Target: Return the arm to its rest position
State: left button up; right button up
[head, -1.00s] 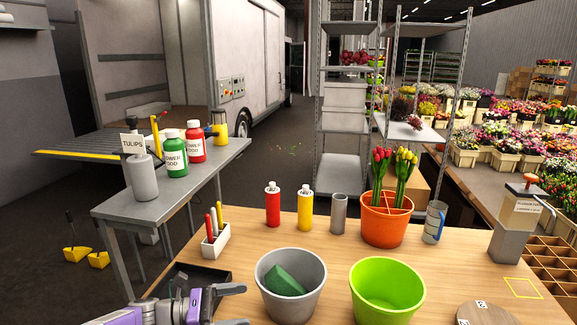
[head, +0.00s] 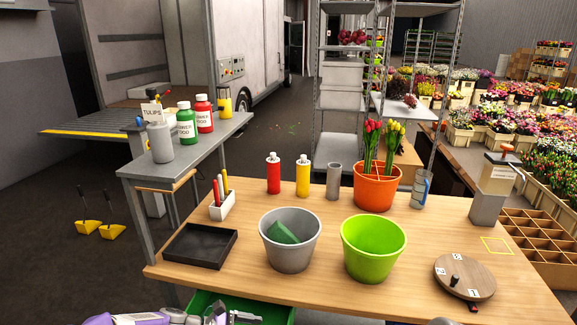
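My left arm, purple and grey, comes in low at the bottom left in the head view. Its gripper (head: 236,315) is at the bottom edge, in front of the table and over a green bin (head: 205,302). The fingers look parted with nothing between them, though the frame edge cuts them. A small grey piece at the bottom right may be part of my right arm; whether its gripper is open cannot be seen.
The wooden table (head: 330,288) holds a black tray (head: 200,246), a grey bucket (head: 290,256) with a green block, a lime bucket (head: 373,262), an orange pot (head: 375,194) of tulips and a round board (head: 465,277). A grey side bench (head: 195,146) stands left.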

pick_arm(q)
jog(key=s+f+m+g+y, duration=0.1)
jog(key=s+f+m+y, duration=0.7)
jog(key=s+f+m, duration=0.8)
jog(key=shift+s+a+f+y+p, duration=0.15)
jog(key=shift+s+f+y+p, duration=0.2)
jog(key=shift+s+f, duration=2.95)
jog(key=shift+w+f, duration=0.55)
